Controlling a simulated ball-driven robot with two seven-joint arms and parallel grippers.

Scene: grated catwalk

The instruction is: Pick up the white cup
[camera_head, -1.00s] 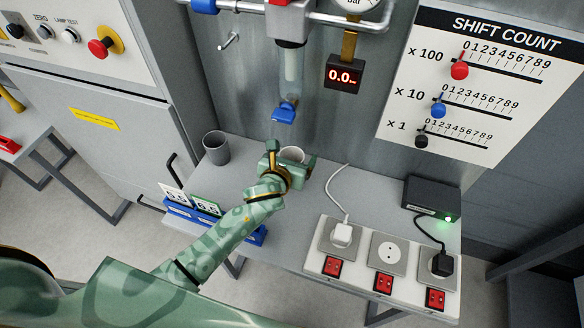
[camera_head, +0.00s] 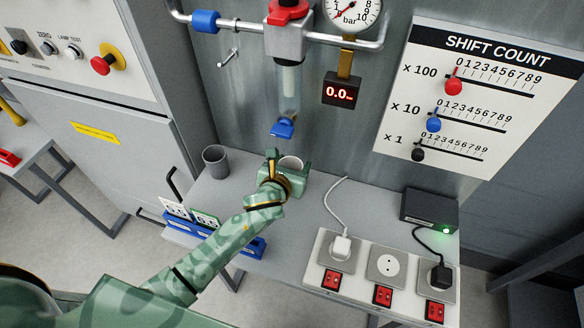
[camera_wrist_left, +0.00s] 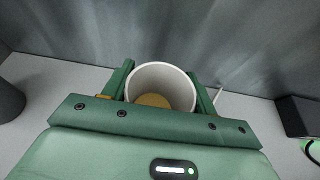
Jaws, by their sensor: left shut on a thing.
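The white cup (camera_head: 291,162) is upright near the back of the grey table, below the blue-handled tap. It is mostly hidden behind my left gripper (camera_head: 287,172) in the head view. In the left wrist view the cup (camera_wrist_left: 162,86) sits between the two green fingers of my left gripper (camera_wrist_left: 161,88), which are shut on it from both sides. A brownish patch shows inside the cup. Whether the cup's base touches the table is hidden. My right gripper is not in view.
A dark grey cup (camera_head: 215,162) stands to the left on the table (camera_head: 310,220). A blue card holder (camera_head: 216,231) lies at the front left edge. A socket strip (camera_head: 380,275), white cable and black box (camera_head: 430,209) are to the right. The blue tap (camera_head: 283,128) hangs above.

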